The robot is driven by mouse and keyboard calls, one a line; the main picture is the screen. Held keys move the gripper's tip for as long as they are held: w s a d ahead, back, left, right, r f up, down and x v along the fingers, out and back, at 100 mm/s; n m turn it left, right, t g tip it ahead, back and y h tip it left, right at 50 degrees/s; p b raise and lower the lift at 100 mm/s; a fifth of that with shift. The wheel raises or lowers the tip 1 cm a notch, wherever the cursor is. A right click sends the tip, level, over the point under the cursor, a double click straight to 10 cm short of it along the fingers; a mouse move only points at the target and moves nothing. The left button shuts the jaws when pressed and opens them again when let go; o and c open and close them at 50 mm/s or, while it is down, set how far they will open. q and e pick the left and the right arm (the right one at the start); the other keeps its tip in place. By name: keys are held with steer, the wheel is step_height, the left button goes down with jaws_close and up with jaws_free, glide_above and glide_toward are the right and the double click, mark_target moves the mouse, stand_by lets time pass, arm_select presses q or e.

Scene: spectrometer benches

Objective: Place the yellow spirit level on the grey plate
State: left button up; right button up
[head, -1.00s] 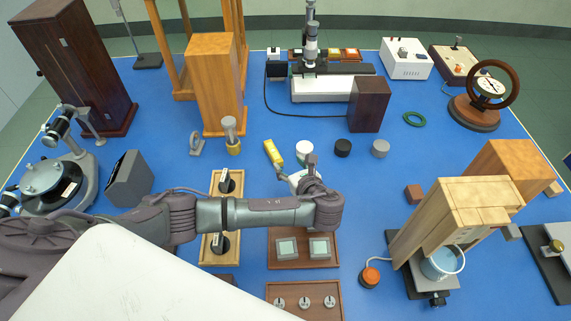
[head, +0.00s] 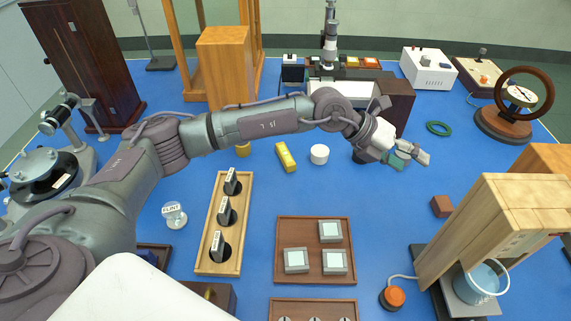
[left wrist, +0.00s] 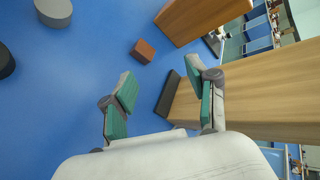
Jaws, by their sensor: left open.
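The yellow spirit level (head: 285,157) lies on the blue bench near the middle of the head view, tilted slightly, with nothing gripping it. My left gripper (head: 409,159) is well to its right, open and empty. In the left wrist view its green-padded fingers (left wrist: 160,86) stand apart with only bench and wooden things beyond. The spirit level does not show in that view. My right gripper is not in view.
A white cylinder (head: 319,154) stands right of the spirit level. A small brown block (head: 442,206) and the tall wooden apparatus (head: 495,220) are at the right. A brown tray (head: 284,238) holds three grey blocks. Some bench between tray and apparatus is clear.

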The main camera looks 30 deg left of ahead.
arm_select(q)
steer(key=a+f+n+y+b, duration=0.2)
steer(key=a+f+n+y, duration=0.15)
steer(key=a+y, duration=0.4)
steer(key=n+g+y+b, duration=0.1)
steer(key=n+y+b, duration=0.1)
steer(key=n+y, duration=0.5)
glide_toward(286, 155)
steer(key=shift+h, duration=0.25)
steer(key=a+f, duration=0.1)
steer(key=w+a+f+p, duration=0.1)
steer(key=f, duration=0.1)
steer(key=shift+w+a+f, duration=0.1)
steer(key=x, duration=0.2)
steer(key=p+x, duration=0.1)
steer(key=x, duration=0.1)
steer(key=shift+w+f, duration=0.1)
steer(key=shift+f, duration=0.25)
steer(key=shift+w+f, duration=0.2)
steer(key=shift+f, duration=0.35)
steer(key=shift+f+b, duration=0.25)
steer(key=shift+b, duration=0.2)
steer(key=shift+s, duration=0.15)
jaws_close()
